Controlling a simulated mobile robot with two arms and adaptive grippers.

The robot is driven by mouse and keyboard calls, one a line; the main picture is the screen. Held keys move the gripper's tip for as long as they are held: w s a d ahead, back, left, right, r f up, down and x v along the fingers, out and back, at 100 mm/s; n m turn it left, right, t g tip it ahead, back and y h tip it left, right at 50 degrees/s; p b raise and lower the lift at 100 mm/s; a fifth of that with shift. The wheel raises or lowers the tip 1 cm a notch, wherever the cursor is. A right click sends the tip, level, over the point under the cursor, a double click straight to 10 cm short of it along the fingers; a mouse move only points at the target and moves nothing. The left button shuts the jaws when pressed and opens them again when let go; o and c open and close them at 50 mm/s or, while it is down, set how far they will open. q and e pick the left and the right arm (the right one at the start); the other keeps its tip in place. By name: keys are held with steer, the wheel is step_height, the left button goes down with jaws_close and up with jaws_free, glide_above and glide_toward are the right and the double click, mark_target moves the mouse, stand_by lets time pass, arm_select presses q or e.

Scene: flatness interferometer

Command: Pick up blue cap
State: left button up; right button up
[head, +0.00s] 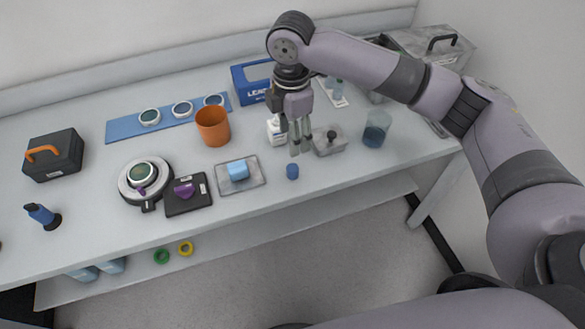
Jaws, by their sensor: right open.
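The blue cap (292,171) is a small dark blue cylinder standing on the white table near its front edge. My right gripper (299,149) points down above and just behind the cap, with its fingers apart and nothing visible between them. The fingertips look close to the cap, but I cannot tell the exact height above the table. My left gripper is not in view.
Left of the cap is a clear tray (254,186) with a light blue block (237,170). Right of the gripper are a metal block with a black knob (330,141) and a glass beaker (376,129). Behind stand an orange cup (213,127) and a white bottle (274,131).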

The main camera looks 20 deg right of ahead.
mark_target(293, 168)
step_height(293, 168, down, 8)
steer(key=shift+r+p, duration=0.15)
steer(key=shift+p, duration=0.4)
step_height(293, 168, down, 4)
steer(key=shift+d+f+p, duration=0.15)
steer(key=shift+p, duration=0.55)
steer(key=shift+f, duration=0.4)
steer(key=c, duration=0.8)
